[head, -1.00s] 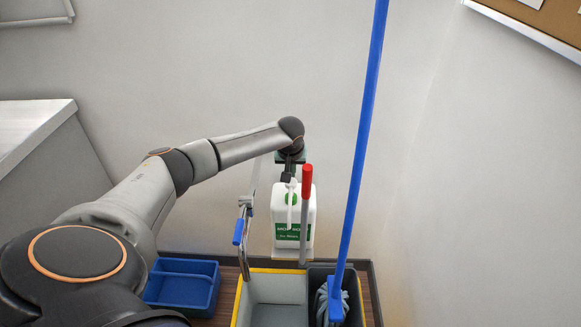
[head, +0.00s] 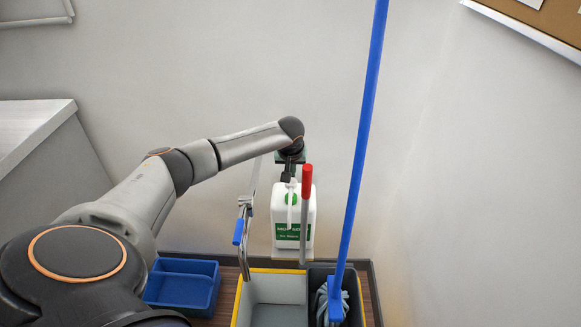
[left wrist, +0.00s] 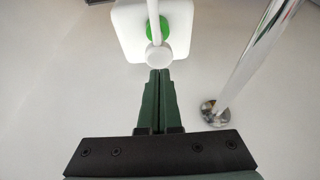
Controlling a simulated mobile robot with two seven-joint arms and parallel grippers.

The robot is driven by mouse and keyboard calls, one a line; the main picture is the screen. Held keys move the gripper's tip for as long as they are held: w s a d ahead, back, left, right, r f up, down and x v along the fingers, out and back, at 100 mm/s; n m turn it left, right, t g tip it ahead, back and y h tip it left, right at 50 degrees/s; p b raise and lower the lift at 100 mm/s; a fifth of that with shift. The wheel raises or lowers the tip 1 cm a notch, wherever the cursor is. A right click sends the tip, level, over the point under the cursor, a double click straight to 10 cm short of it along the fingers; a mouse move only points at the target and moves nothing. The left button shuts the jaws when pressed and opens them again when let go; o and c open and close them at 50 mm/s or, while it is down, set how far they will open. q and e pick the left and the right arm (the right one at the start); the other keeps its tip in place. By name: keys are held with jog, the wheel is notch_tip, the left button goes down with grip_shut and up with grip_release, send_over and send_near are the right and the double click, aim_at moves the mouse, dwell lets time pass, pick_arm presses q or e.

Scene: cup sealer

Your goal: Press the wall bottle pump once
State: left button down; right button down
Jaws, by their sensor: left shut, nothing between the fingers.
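The wall bottle (head: 293,220) is white with a green label and hangs on the wall behind the mop bucket. Its pump (head: 291,190) is a white head with a spout on top. In the left wrist view the round white pump head (left wrist: 158,57) sits just beyond my fingertips, with a green collar (left wrist: 156,30) and the white bottle (left wrist: 128,28) beyond it. My left gripper (head: 288,176) is at the top of the pump; its closed dark green fingers (left wrist: 159,72) are empty. Whether the tips touch the pump head is hard to tell. My right gripper is not in view.
A grey and yellow mop bucket (head: 236,312) stands below the bottle. A red-tipped handle (head: 306,182), a blue mop pole (head: 361,140) and a metal rail (left wrist: 258,55) are close by. A blue tray (head: 180,290) lies left of the bucket.

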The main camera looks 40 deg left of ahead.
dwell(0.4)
pick_arm(q)
jog(key=shift+f+b, duration=0.65)
jog(key=shift+f, duration=1.15)
notch_tip(320, 180, up, 3)
jog(key=p, duration=0.4)
jog(key=shift+r, duration=0.2)
